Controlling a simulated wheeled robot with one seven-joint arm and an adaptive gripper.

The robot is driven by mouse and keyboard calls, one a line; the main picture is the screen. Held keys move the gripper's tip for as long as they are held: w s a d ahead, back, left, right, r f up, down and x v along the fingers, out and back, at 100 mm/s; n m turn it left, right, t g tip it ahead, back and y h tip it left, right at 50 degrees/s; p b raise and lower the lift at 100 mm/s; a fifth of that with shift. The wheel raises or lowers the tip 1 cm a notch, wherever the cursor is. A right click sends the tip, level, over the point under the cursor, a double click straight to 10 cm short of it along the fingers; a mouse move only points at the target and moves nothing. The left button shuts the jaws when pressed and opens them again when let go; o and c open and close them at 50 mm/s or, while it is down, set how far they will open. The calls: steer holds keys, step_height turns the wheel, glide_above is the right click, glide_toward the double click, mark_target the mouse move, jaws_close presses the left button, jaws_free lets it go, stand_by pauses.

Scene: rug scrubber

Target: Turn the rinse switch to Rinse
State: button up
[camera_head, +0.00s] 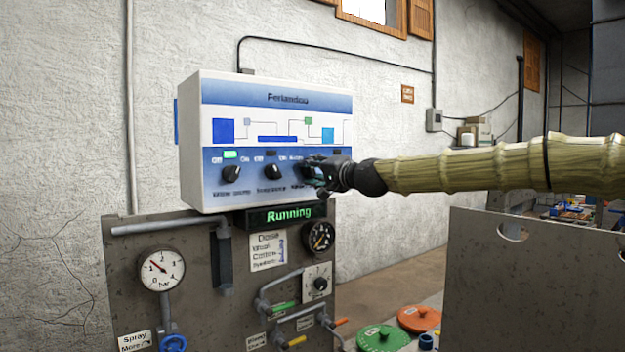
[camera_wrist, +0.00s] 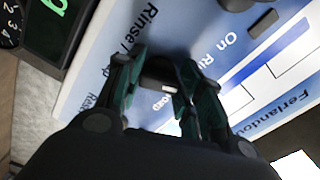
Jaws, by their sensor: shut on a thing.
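The white and blue control box (camera_head: 268,96) on the wall panel carries a row of black knobs. My gripper (camera_head: 312,174) is at the rightmost knob, coming in from the right, and covers most of it. In the wrist view, my gripper (camera_wrist: 158,72) has its two green-black fingers shut on a dark knob, the rinse switch (camera_wrist: 160,75). Printed words including "Rinse" (camera_wrist: 142,20) show beside it, partly hidden by the fingers. I cannot tell exactly which way the knob points.
The left knob (camera_head: 231,174) and the middle knob (camera_head: 272,172) are close by. A green "Running" display (camera_head: 288,215) hangs below the box. Gauges, pipes and a blue valve (camera_head: 173,343) are on the grey panel (camera_head: 130,270). A grey plate (camera_head: 530,290) stands at right.

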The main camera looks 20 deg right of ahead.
steer(key=shift+f+n+b, duration=0.2)
steer(key=shift+n+b, duration=0.15)
steer(key=shift+n, duration=0.25)
steer(key=o, duration=1)
steer(key=shift+r, duration=0.1)
steer(key=shift+v, duration=6.05)
steer(key=shift+d, duration=0.1)
